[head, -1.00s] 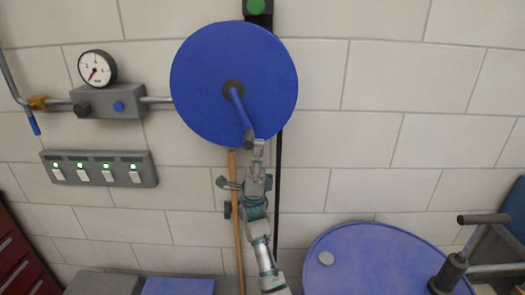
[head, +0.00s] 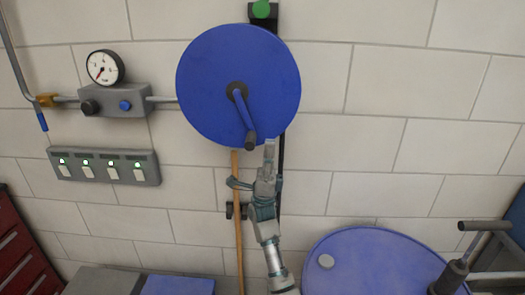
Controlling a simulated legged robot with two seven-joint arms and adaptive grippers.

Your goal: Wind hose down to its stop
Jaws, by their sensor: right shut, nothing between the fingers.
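A blue hose reel (head: 205,85) is mounted on the tiled wall. Its blue crank (head: 242,112) points down and slightly right from the dark hub, ending in a dark handle knob (head: 250,141). An orange-brown hose (head: 239,255) hangs straight down from below the reel, and its lower end is out of view. My right gripper (head: 270,148) points up just right of the handle knob, at the reel's lower edge. It is shut and empty, apart from the knob as far as I can see. My left gripper is not in view.
A pressure gauge (head: 105,67), a grey valve block (head: 115,101) and a switch panel (head: 103,167) with green lights are on the left wall. A blue drum (head: 375,265) with a pump handle (head: 484,226) stands at lower right. A red drawer cabinet (head: 20,255) is at lower left.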

